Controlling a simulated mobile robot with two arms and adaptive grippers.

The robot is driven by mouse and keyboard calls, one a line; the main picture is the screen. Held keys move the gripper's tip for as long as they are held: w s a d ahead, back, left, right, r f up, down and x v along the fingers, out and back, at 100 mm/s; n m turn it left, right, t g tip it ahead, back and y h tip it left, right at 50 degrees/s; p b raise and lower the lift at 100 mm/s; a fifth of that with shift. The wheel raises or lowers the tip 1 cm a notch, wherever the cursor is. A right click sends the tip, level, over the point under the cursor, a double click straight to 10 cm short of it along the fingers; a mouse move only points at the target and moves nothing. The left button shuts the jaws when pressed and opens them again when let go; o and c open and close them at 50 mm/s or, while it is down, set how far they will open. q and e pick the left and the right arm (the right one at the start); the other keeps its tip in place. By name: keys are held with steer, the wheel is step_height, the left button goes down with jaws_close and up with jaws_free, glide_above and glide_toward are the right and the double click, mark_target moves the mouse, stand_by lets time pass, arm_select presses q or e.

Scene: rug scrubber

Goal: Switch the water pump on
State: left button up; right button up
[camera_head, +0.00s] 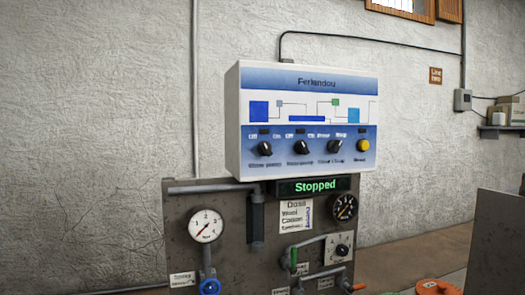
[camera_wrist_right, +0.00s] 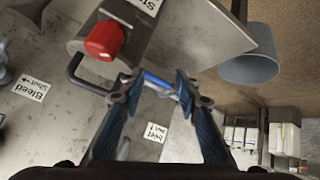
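A white and blue control box (camera_head: 302,122) hangs on the wall in the head view. Its lower band has three black rotary knobs: a left knob (camera_head: 265,149), a middle knob (camera_head: 302,147) and a right knob (camera_head: 335,146). A yellow button (camera_head: 362,146) sits at the right end. The labels under them are too blurred to read surely. A display (camera_head: 314,186) below reads "Stopped" in green. My right gripper (camera_wrist_right: 158,86) shows in the right wrist view with its fingers apart, far from the box. Neither gripper shows in the head view.
Below the box, a grey panel (camera_head: 232,258) carries a white gauge (camera_head: 206,226), a black gauge (camera_head: 344,207), pipes and a blue valve wheel (camera_head: 210,287). The right wrist view shows a red knob (camera_wrist_right: 103,40) and a grey bucket (camera_wrist_right: 250,66) near the right gripper.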

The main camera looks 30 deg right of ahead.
steer(key=w+d+r+t, duration=0.2)
steer(key=w+r, duration=0.1)
steer(key=r, duration=0.7)
steer(key=w+d+r+t+h, duration=0.1)
steer(key=w+d+r, duration=0.15)
steer(key=r, duration=0.65)
steer(key=w+d+r+t, duration=0.2)
steer(key=w+r, duration=0.1)
steer(key=r, duration=0.7)
step_height(320, 180, up, 13)
steer(key=d+t+h, duration=0.1)
steer(key=d, duration=0.2)
steer(key=t+h+p, duration=0.1)
steer(key=t, duration=0.2)
glide_toward(267, 148)
steer(key=x, duration=0.8)
steer(key=shift+w, duration=0.1)
steer(key=shift+w+d+p, duration=0.1)
steer(key=shift+w+p, duration=0.2)
steer(key=shift+w, duration=0.15)
steer(key=shift+c, duration=0.2)
jaws_close()
